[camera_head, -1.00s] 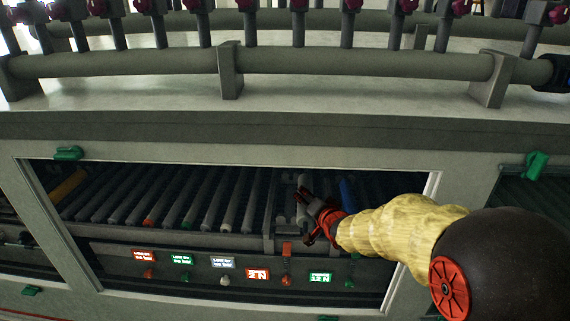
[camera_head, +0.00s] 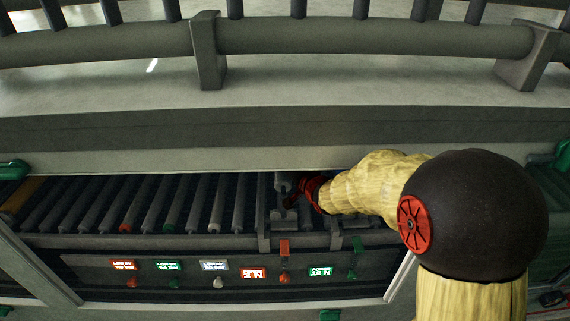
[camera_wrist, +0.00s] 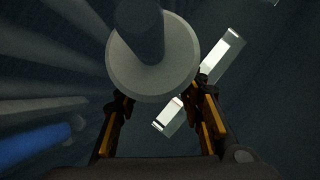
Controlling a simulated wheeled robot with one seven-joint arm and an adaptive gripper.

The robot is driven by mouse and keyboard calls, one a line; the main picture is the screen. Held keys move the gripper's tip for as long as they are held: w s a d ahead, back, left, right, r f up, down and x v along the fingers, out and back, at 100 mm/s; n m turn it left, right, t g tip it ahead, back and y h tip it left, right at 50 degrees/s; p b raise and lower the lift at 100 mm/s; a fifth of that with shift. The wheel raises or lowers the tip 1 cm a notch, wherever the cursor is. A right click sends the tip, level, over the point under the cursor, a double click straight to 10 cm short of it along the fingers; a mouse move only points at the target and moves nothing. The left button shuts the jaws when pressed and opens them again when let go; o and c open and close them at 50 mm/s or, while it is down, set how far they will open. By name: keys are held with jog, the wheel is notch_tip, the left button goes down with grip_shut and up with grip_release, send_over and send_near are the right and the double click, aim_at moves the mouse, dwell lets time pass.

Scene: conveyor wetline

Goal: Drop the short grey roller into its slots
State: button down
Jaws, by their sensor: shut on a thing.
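The short grey roller (camera_wrist: 178,65) fills the top middle of the wrist view, its round end and darker axle stub facing the camera. My gripper (camera_wrist: 160,100) is shut on it, with one finger on either side of its lower edge. In the head view my gripper (camera_head: 291,198) is at the gap in the roller row, and my fingers partly cover the roller (camera_head: 281,182). The slots cannot be made out clearly. Two bright pale bars (camera_wrist: 221,56) show beyond the roller in the wrist view; I cannot tell whether they belong to the slots.
Several grey rollers (camera_head: 197,205) lie in a row left of the gap, behind the front rail (camera_head: 170,241). Below are lit labels (camera_head: 214,266) and coloured tags. The deck edge (camera_head: 150,160) overhangs the opening. A blue roller (camera_wrist: 38,145) is at the wrist view's left.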

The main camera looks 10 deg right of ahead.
jog(key=shift+f+b, duration=1.85)
jog(key=shift+f, duration=1.2)
jog(key=shift+s+f, duration=0.1)
jog(key=shift+f, duration=0.1)
jog(key=shift+f, duration=0.35)
jog(key=shift+f+b, duration=1.1)
jog(key=shift+f, duration=0.55)
jog(key=c, duration=1.1)
grip_release()
jog(key=shift+s, duration=0.1)
jog(key=v, duration=1.2)
